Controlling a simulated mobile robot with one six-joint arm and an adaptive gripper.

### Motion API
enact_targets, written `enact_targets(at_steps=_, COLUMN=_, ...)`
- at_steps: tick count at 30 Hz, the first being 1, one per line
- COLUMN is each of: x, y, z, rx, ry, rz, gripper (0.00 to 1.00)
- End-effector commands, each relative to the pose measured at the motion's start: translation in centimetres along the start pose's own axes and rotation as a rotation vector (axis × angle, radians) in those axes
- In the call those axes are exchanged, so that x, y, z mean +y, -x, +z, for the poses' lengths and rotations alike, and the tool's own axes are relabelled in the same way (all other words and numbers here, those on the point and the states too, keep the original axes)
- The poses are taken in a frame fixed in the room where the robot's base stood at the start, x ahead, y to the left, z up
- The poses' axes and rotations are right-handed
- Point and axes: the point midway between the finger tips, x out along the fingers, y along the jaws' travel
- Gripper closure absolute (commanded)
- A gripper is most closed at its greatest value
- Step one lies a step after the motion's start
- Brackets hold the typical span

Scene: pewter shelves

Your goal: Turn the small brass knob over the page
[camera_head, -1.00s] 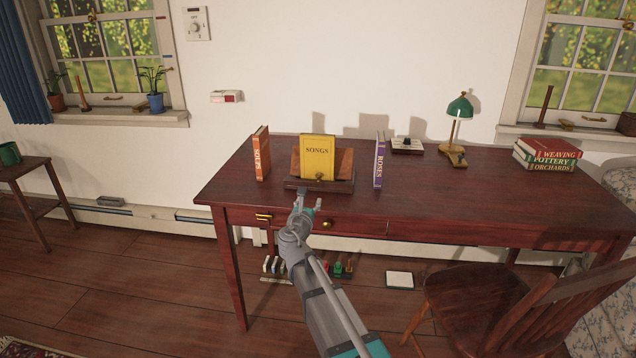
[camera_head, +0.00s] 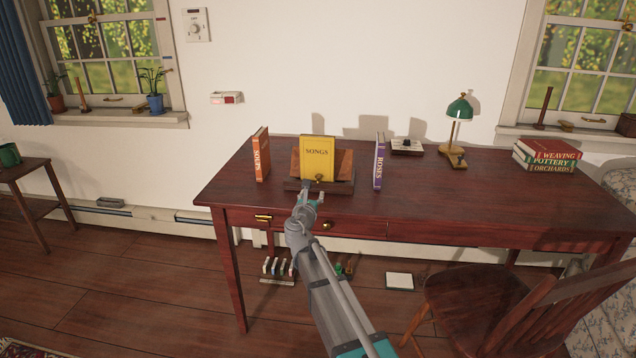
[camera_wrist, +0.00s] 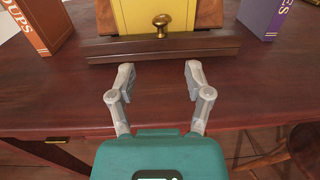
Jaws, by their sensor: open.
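The small brass knob (camera_wrist: 161,24) stands at the lower front of a yellow SONGS book (camera_head: 317,158), which leans on a dark wooden book stand (camera_head: 340,187) on the desk. The knob also shows in the head view (camera_head: 319,177), small and just above my gripper. My gripper (camera_wrist: 158,72) is open and empty, its two fingers apart in front of the stand's ledge. The knob lies beyond the fingertips, roughly in line with the gap between them. In the head view my gripper (camera_head: 313,191) is at the stand's front. No page is visible behind the book's cover.
An orange SOUPS book (camera_head: 262,155) stands left of the stand and a purple ROSES book (camera_head: 379,162) right of it. A green lamp (camera_head: 459,110) is farther right. A wooden chair (camera_head: 500,300) stands in front.

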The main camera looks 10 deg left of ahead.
Motion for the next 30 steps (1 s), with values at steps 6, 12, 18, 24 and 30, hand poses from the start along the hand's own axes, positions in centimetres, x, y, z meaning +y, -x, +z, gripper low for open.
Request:
enact_targets(at_steps=6, x=0.1, y=-3.8, z=0.0, rx=0.000, ry=0.000, rz=-0.001, gripper=0.35)
enact_targets(at_steps=12, x=0.0, y=-6.6, z=0.0, rx=0.000, ry=0.000, rz=-0.002, gripper=0.35)
enact_targets(at_steps=18, x=0.0, y=-8.4, z=0.0, rx=0.000, ry=0.000, rz=-0.001, gripper=0.35)
enact_targets(at_steps=24, x=0.0, y=-9.0, z=0.0, rx=0.000, ry=0.000, rz=0.000, gripper=0.35)
enact_targets(at_steps=30, x=-0.1, y=-8.9, z=0.0, rx=0.000, ry=0.000, rz=-0.001, gripper=0.35)
